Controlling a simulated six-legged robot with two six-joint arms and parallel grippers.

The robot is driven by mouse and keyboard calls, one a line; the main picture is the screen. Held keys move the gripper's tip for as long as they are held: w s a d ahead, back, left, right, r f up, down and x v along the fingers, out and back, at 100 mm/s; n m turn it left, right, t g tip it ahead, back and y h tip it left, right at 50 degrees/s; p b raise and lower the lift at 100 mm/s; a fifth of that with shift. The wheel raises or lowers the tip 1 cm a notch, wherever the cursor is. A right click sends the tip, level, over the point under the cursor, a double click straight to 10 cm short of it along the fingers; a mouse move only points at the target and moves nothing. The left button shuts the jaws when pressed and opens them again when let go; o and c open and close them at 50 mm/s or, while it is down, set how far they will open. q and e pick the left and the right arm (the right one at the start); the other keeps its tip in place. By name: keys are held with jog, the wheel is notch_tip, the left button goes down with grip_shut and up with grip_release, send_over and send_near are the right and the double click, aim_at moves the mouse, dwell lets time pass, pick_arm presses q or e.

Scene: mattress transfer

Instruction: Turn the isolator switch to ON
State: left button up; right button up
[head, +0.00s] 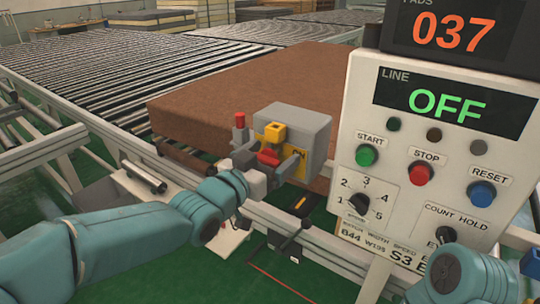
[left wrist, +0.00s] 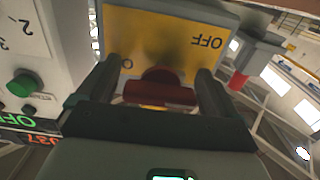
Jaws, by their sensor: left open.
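The isolator switch is a grey box (head: 312,122) with a yellow plate (left wrist: 170,40) and a red handle (head: 268,157), beside the brown mattress. In the left wrist view the red handle (left wrist: 162,88) lies crosswise between my fingers. The plate reads OFF at upper right; another label at left is partly hidden by a finger. My left gripper (head: 272,163) is open, its fingers on either side of the handle; I cannot tell if they touch it. In the left wrist view the left gripper (left wrist: 158,82) shows both fingers. My right gripper is out of view.
A control panel (head: 395,135) stands close on the right, with buttons, a dial and a green OFF display (head: 447,103). A red-topped post (head: 240,122) stands left of the switch. The brown mattress (head: 240,85) and roller conveyor (head: 110,75) lie behind.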

pick_arm(q)
jog(key=c, duration=1.1)
jog(key=shift+o, duration=0.3)
jog(key=shift+f+b, duration=0.15)
jog(key=shift+b, duration=0.3)
jog(key=m+b, duration=0.4)
jog(key=b, duration=0.1)
jog(key=shift+f+m, duration=0.15)
jog(key=shift+m, duration=0.15)
jog(key=shift+r+m+b, duration=0.2)
jog(key=shift+m+b, duration=0.1)
jog(key=shift+m, duration=0.3)
jog(key=shift+r, duration=0.1)
jog(key=o, duration=1)
jog(key=shift+o, duration=0.2)
jog(key=shift+s+a, duration=0.1)
